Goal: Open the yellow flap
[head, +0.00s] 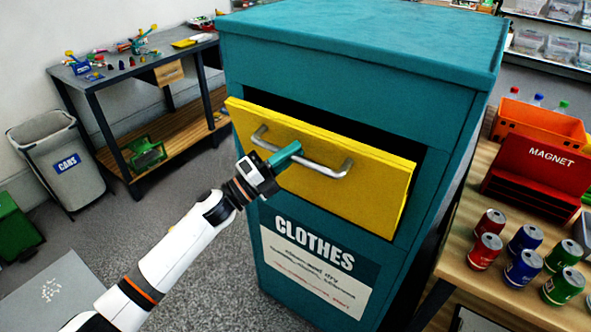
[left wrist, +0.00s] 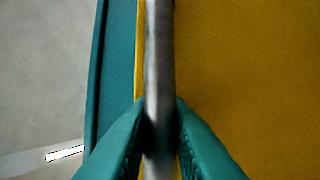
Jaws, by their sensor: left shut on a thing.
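The yellow flap (head: 370,195) is on the front of a teal clothes bin (head: 350,90). Its top edge is tilted out from the bin, and a dark gap shows above and behind it. A metal bar handle (head: 325,168) runs across the flap. My left gripper (head: 293,152) is shut on the handle near its left part. In the left wrist view the teal fingers lie on both sides of the handle (left wrist: 160,70), with the yellow flap (left wrist: 250,70) behind it. My right gripper is not in view.
A wooden table (head: 470,230) at right holds several cans, a red magnet box (head: 535,175) and an orange crate (head: 540,122). At left stand a grey cans bin (head: 60,155) and a workbench (head: 130,75) with small items. Open floor lies between them and the clothes bin.

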